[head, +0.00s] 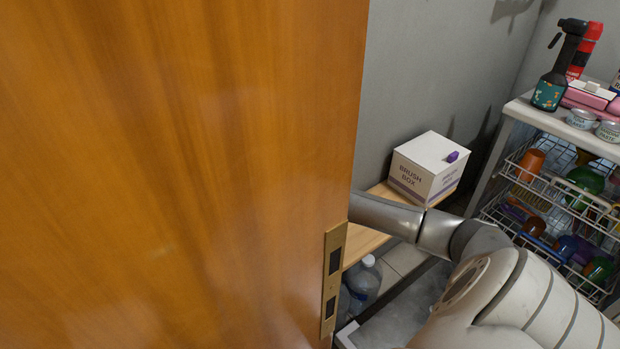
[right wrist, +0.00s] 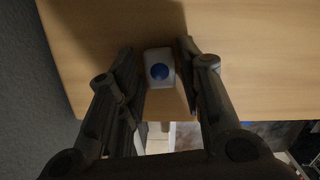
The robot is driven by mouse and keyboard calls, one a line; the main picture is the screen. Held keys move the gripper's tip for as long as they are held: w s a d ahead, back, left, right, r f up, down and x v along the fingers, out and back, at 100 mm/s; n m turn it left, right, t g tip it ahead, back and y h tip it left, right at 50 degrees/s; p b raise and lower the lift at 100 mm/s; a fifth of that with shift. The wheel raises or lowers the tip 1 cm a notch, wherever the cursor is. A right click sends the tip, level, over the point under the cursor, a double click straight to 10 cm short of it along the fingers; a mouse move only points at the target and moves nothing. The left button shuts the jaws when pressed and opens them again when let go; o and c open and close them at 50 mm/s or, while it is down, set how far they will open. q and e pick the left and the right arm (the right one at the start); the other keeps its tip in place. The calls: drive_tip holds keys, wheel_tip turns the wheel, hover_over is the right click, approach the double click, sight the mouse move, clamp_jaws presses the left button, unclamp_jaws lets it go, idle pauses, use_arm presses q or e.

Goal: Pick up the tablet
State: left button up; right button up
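A small white block with a round blue spot, which looks like the tablet (right wrist: 152,83), lies on a light wooden surface in the right wrist view. My right gripper (right wrist: 160,62) is open, with one finger on each side of the block. Narrow gaps seem to show between the fingers and the block. In the head view my right arm reaches in from the lower right, and its gripper is hidden behind the wooden door. The tablet is also hidden there. My left gripper is in neither view.
The large wooden door (head: 180,150) fills the left of the head view. A white brush box (head: 412,183) stands on the wooden shelf (head: 362,240) behind it. A water bottle (head: 364,280) stands below. A cart with wire baskets (head: 530,195) and spray bottle (head: 560,70) is at the right.

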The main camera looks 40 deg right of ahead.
drive_tip(key=c, duration=0.3)
drive_tip(key=shift+c, duration=0.2)
drive_tip(key=shift+r, duration=0.1)
